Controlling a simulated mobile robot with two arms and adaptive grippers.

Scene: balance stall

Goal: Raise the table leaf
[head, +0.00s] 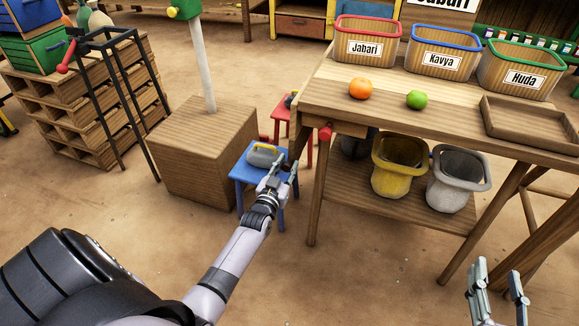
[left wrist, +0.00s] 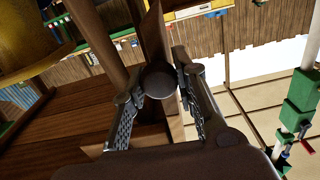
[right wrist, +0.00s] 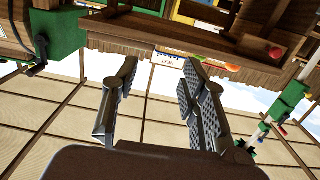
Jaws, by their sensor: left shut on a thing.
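The wooden table (head: 450,105) stands at the right in the head view. A dark brown strip at its left end looks like the table leaf (head: 299,146), hanging steeply and seen nearly edge-on. My left gripper (head: 283,172) is at the leaf's lower end. In the left wrist view, its fingers are shut on a round dark knob (left wrist: 160,81), with the brown leaf (left wrist: 153,35) beyond it. A red knob (head: 325,134) shows under the tabletop's left end. My right gripper (head: 500,287) is open and empty, low in front of the table.
An orange (head: 360,89), a lime (head: 417,100), a tray (head: 530,124) and three labelled bins stand on the tabletop. Buckets sit on the shelf below. A blue stool (head: 250,173) with a kettlebell-like weight is close beside my left gripper. A wooden block (head: 200,150) stands left of it.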

